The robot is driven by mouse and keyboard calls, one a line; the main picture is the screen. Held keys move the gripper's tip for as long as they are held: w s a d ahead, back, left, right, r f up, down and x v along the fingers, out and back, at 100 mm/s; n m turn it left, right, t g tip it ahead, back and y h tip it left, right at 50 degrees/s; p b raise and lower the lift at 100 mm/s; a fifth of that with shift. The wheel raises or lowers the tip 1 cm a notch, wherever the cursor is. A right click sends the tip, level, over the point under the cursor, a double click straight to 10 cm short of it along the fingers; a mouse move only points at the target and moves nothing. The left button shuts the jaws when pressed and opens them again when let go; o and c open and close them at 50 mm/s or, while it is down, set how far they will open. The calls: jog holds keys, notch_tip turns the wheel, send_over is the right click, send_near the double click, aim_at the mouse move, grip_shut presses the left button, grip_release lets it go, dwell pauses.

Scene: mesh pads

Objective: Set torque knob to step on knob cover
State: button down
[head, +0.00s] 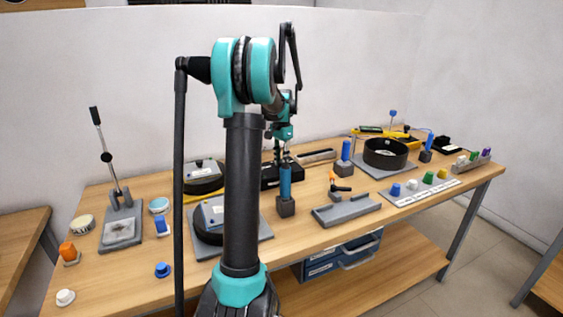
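My gripper (282,156) points down over the middle of the bench, just above or behind a blue upright cylinder (285,181) in a grey block. Its dark fingers are small here, and I cannot tell whether they are open or shut or touch anything. I cannot tell for sure which thing is the torque knob or the knob cover. A labelled strip (420,190) at the front right bears a blue knob (395,190), a white knob (412,184), a green knob (428,178) and a yellow knob (443,173). No step marks are readable.
My arm hides part of a grey-lidded round device (208,217). A lever stand (122,222) rises at the left. A grey channel tray (346,209) lies front centre. A black round bowl (386,153) stands at the right. Bare wood shows at the front left.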

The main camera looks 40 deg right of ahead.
jog(key=c, duration=1.2)
grip_release()
jog(key=shift+r, duration=0.1)
notch_tip(320, 180, up, 12)
